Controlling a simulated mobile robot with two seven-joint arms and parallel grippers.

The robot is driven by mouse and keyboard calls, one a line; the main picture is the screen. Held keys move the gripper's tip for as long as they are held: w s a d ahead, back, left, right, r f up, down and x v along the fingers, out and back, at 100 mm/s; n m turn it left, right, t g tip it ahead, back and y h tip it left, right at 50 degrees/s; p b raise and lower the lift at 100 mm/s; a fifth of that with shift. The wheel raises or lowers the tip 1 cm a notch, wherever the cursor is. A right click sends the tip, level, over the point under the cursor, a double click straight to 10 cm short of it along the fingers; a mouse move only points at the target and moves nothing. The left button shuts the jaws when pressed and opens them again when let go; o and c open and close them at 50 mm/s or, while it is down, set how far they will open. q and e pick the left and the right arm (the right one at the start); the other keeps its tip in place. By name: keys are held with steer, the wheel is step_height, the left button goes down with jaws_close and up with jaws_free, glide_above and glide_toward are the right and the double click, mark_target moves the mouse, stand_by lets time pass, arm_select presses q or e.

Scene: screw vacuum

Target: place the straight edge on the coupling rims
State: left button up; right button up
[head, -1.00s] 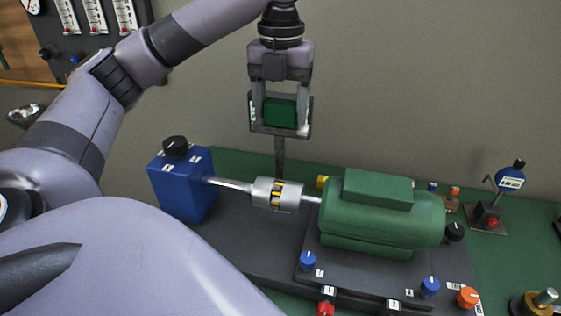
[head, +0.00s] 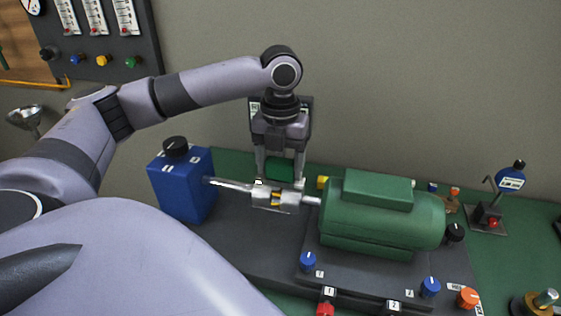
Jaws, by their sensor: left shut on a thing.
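The coupling (head: 288,208) is a silvery cylinder with a yellow insert between its two rims. It sits on the shaft between the blue unit (head: 181,190) and the green motor (head: 382,222). My left gripper (head: 280,182) points down just above and behind the coupling, shut on the straight edge, whose green block (head: 280,167) shows between the fingers. A pale strip at the fingertips overlaps the coupling's top; I cannot tell whether it is the straight edge's lower part or touches both rims. My right gripper is not in view.
A dark sign on a post (head: 254,106) stands behind my left gripper, partly hidden. Blue knobs (head: 307,261) and an orange knob (head: 467,298) line the front of the base. A gauge stand (head: 490,215) is at the right. A wall panel with flowmeters (head: 97,45) is at upper left.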

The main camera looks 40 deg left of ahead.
mark_target(280, 160)
arm_select(q)
steer(key=o, duration=1.2)
steer(key=shift+f, duration=0.1)
step_height(280, 160, up, 12)
stand_by(0.6)
